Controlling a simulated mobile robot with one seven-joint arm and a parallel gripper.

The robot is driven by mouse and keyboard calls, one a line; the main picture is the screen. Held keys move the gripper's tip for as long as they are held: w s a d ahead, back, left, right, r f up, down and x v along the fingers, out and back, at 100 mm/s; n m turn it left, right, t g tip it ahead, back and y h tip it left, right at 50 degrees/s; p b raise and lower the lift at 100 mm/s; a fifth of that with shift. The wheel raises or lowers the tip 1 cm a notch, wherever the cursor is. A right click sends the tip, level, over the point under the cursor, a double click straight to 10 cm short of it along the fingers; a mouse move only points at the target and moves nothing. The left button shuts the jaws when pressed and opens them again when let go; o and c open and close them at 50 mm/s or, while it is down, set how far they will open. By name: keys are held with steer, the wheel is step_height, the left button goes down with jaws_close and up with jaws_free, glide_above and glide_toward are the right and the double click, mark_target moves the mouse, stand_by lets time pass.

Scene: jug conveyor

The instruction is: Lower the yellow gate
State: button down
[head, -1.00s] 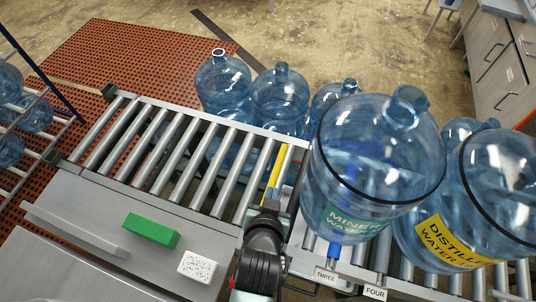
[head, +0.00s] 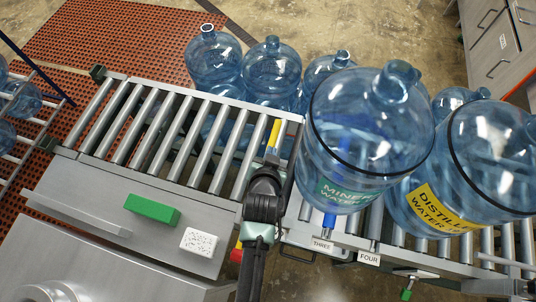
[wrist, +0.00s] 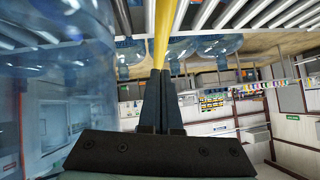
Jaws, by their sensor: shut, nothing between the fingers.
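The yellow gate (head: 274,134) shows in the head view as a narrow yellow bar between the rollers, left of the mineral water jug (head: 350,140). My gripper (head: 269,163) is at the near end of this bar, with its dark wrist hiding what lies below. In the wrist view the yellow bar (wrist: 163,30) runs down from the top edge to the fingertips of my gripper (wrist: 160,74). The fingers are together with nothing between them. Their tips overlap the bar in the picture; I cannot tell whether they touch it.
A distilled water jug (head: 470,160) stands to the right of the mineral water jug on the roller conveyor (head: 133,128). Rollers left of the gate are bare. Several jugs (head: 270,70) stand behind. A green block (head: 152,209) and a white speckled block (head: 198,241) lie on the front ledge.

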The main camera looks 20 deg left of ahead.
steer(key=shift+w+a+f, duration=0.1)
steer(key=shift+a+f, duration=0.1)
steer(key=shift+f, duration=0.75)
steer(key=shift+w+a+f, duration=0.1)
steer(key=shift+a+f, duration=0.1)
steer(key=shift+f, duration=0.75)
steer(key=shift+w+f+b, duration=0.25)
steer(key=shift+f+b, duration=0.9)
steer(key=shift+f, duration=0.05)
steer(key=shift+r, duration=0.1)
steer(key=shift+w+r+p, duration=0.1)
steer(key=shift+r+p, duration=0.45)
steer(key=s+d+r+p, duration=0.1)
steer(key=s+d+r, duration=0.1)
steer(key=s+r, duration=0.5)
step_height(320, 180, up, 3)
steer(key=shift+f, duration=0.1)
